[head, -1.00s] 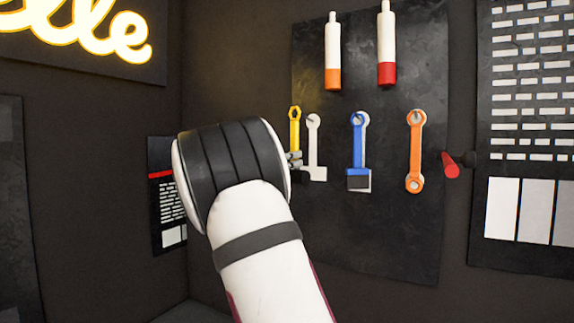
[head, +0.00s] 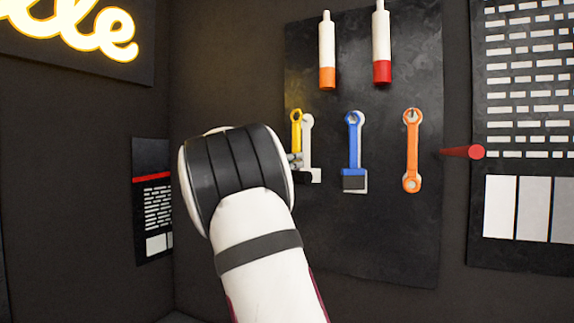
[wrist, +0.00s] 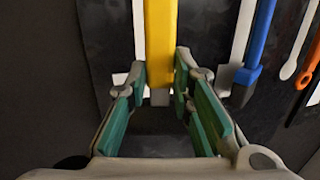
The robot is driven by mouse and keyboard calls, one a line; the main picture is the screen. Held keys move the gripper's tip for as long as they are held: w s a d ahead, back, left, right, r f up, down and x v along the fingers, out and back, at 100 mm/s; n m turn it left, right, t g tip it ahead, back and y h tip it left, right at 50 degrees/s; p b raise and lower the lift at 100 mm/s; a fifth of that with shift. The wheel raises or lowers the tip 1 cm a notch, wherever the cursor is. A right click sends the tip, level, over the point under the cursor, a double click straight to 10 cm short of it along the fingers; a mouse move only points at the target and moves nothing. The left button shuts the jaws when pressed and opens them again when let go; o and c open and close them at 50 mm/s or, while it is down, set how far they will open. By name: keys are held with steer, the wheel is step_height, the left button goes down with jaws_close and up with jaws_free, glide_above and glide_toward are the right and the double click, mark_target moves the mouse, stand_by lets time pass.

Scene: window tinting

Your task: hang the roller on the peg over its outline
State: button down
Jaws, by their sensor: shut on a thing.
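The yellow roller (head: 296,132) is upright, with a ring at its top and a dark end low down. My gripper (head: 295,160) is shut on it, mostly hidden behind my arm in the head view. In the wrist view, the yellow handle (wrist: 160,45) stands between the green finger pads of my gripper (wrist: 162,85). The white outline (head: 308,140) on the black board lies just right of the handle and is partly covered. The roller's ring is left of the outline's top. The peg there is not clear, and I cannot tell whether the ring touches it.
The black board (head: 400,240) also holds a blue tool (head: 353,140) and an orange tool (head: 411,150) right of the roller. Two white bottles (head: 327,45) hang above. A red rod (head: 462,152) sticks out at the right. My arm blocks the lower middle.

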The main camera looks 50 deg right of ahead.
steer(key=shift+w+d+f+b, duration=0.1)
steer(key=shift+w+d+b, duration=0.15)
steer(key=shift+d+b, duration=0.35)
steer(key=shift+w+d+b, duration=0.2)
steer(key=shift+d+b, duration=0.05)
steer(key=shift+d, duration=0.5)
steer(key=shift+w+d+f, duration=0.15)
steer(key=shift+d+f, duration=0.15)
steer(key=shift+d, duration=0.3)
steer(key=c, duration=1.3)
jaws_free()
steer(key=a, duration=0.8)
steer(key=a+f, duration=0.1)
steer(key=a, duration=0.3)
steer(key=shift+s, duration=0.3)
